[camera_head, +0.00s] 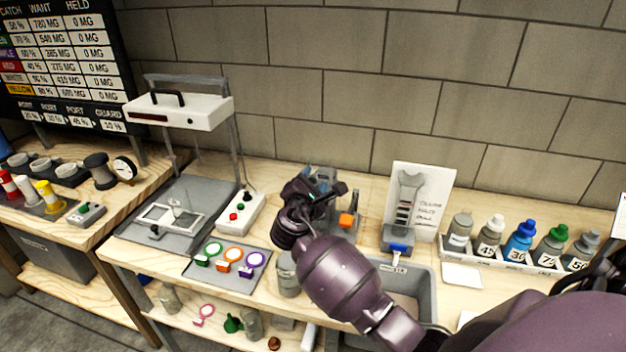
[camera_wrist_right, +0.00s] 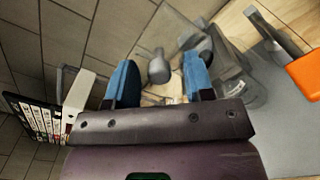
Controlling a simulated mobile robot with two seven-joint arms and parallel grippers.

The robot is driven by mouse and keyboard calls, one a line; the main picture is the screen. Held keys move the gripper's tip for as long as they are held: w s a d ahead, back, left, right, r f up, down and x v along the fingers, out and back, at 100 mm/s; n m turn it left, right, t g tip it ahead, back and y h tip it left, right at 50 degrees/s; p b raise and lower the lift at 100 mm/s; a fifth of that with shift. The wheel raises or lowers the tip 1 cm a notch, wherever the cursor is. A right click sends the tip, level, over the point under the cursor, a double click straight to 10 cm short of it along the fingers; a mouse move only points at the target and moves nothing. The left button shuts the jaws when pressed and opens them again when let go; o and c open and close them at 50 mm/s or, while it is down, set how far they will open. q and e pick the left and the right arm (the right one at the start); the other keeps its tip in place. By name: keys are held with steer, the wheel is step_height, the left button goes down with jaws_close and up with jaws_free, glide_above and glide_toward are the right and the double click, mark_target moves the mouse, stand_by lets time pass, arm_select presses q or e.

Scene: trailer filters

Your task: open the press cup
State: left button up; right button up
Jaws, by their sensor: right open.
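My right gripper (camera_head: 318,178) is over the middle of the bench, in front of a grey press-like device (camera_head: 341,192) with an orange handle (camera_head: 346,220). The gripper and wrist hide much of this device in the head view. In the right wrist view my open gripper (camera_wrist_right: 160,82) shows two blue fingertips, apart. A grey rounded knob (camera_wrist_right: 158,68) shows between them, beyond the tips; contact cannot be told. The grey device (camera_wrist_right: 238,72) stands to the right of the fingers, with the orange handle (camera_wrist_right: 304,76) farther right. Which part is the press cup is unclear. My left gripper is out of view.
A white-topped stand (camera_head: 180,112) and a button box (camera_head: 240,212) are to the left. Coloured rings lie on a grey mat (camera_head: 205,272). A grey bin (camera_head: 425,280) and a rack of numbered bottles (camera_head: 500,260) are to the right. The block wall is close behind.

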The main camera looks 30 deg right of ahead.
steer(key=shift+w+d, duration=0.2)
steer(key=shift+d, duration=0.05)
steer(key=shift+c, duration=0.3)
jaws_close()
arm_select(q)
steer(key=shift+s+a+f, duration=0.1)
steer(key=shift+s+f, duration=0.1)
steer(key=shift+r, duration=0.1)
arm_select(e)
steer(key=shift+w+r, duration=0.1)
steer(key=shift+r, duration=0.05)
